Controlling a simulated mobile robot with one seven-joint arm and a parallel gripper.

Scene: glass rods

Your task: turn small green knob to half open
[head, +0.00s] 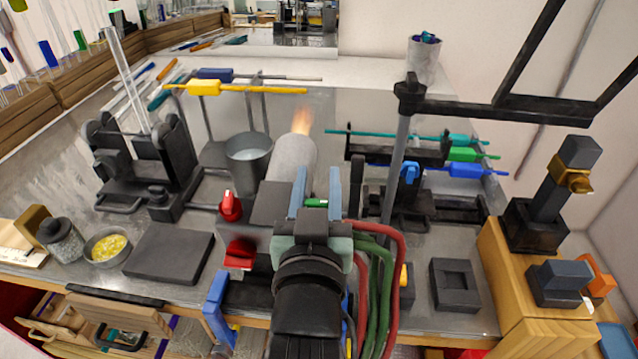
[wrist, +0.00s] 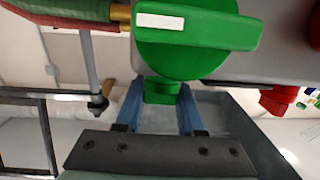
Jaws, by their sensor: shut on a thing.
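The small green knob (wrist: 162,91) sits between my gripper's two blue fingers in the wrist view. In the head view a bit of green (head: 316,202) shows between the fingers. My gripper (head: 317,182) is shut on this knob, at the front of the burner. Just above it in the wrist view is a large green knob (wrist: 190,64) with a bar handle and a white mark (wrist: 160,21). The large knob partly overlaps the small one. My gripper hides much of the burner front in the head view.
The burner barrel (head: 292,160) has an orange flame (head: 302,122) at its far end. A red knob (head: 230,207) is left of my gripper. Red and green hoses (head: 385,270) run close on its right. A grey bucket (head: 249,158) and a stand pole (head: 398,165) are nearby.

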